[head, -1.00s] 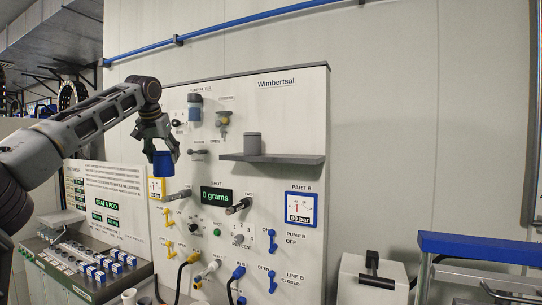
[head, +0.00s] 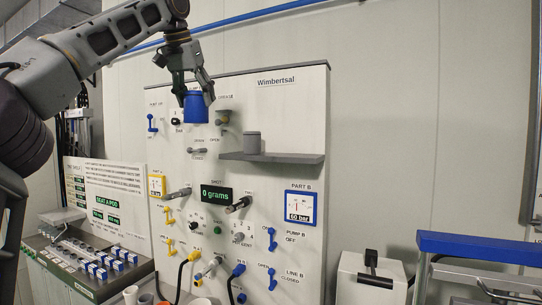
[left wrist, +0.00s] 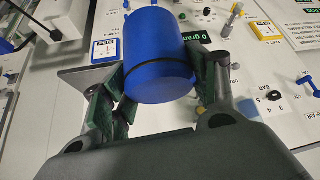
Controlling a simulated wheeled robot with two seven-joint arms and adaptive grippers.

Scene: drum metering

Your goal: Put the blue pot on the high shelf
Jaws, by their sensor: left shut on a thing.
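The blue pot (head: 196,107) is held in my left gripper (head: 194,90), in front of the upper part of the white panel. In the left wrist view the blue pot (left wrist: 157,52) sits between the two green-padded fingers of my left gripper (left wrist: 157,85). The grey shelf (head: 285,158) juts from the panel to the right of the pot and lower in the head view. The right gripper is not in view.
The white panel (head: 290,110) carries valves, knobs, gauges and a display (head: 216,195) reading 0 grams. The right part of the shelf top is clear. A white box (head: 372,278) with a black handle and a blue-topped rack (head: 480,247) stand at lower right.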

